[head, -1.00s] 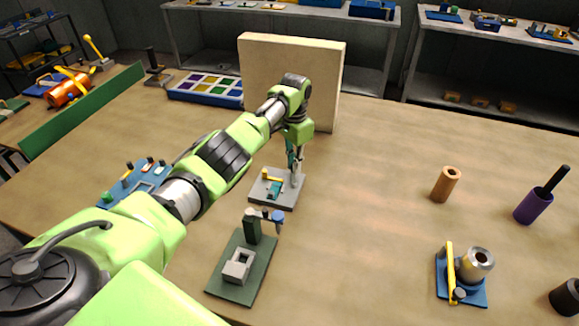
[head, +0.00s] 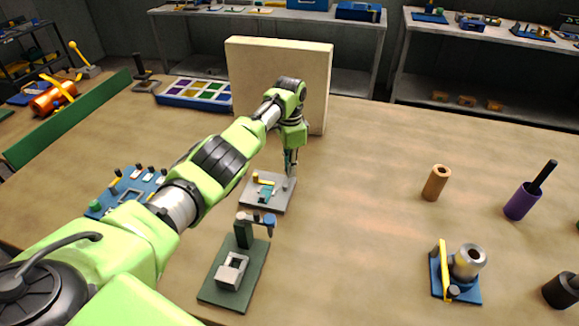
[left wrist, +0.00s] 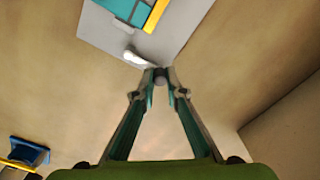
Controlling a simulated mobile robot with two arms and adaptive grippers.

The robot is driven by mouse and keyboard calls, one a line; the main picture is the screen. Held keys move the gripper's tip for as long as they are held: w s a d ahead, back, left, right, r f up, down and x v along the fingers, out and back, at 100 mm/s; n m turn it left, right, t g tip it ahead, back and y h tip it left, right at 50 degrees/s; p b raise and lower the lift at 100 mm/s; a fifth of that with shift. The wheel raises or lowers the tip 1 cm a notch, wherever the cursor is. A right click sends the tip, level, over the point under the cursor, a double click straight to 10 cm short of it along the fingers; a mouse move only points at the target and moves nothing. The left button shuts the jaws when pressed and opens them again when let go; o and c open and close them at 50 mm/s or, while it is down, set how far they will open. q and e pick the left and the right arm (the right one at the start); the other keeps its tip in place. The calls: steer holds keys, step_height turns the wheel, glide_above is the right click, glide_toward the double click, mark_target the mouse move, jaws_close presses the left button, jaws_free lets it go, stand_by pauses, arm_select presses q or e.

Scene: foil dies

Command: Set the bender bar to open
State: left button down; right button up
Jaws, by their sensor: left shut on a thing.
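The bender (head: 264,205) is a grey plate with a yellow bar and a teal block on it, on the table in the head view. The plate also shows at the top of the left wrist view (left wrist: 172,42), with the teal block (left wrist: 125,8) and yellow bar (left wrist: 156,15) cut off by the frame edge. My left gripper (head: 289,182) points down at the plate's right side. In the left wrist view its fingertips (left wrist: 160,77) are shut on a small grey knob. The knob's link to the bender bar is unclear. My right gripper is out of view.
A green plate with a grey block (head: 232,270) stands in front of the bender. A blue panel (head: 128,190) lies left, partly behind my arm. A tall beige board (head: 280,75) stands behind. The table to the right is clear up to a copper cylinder (head: 436,183).

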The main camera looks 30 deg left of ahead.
arm_select(q)
steer(key=shift+w+r, duration=0.1)
steer(key=c, duration=2)
jaws_free()
steer(key=shift+c, duration=0.2)
step_height(320, 180, up, 12)
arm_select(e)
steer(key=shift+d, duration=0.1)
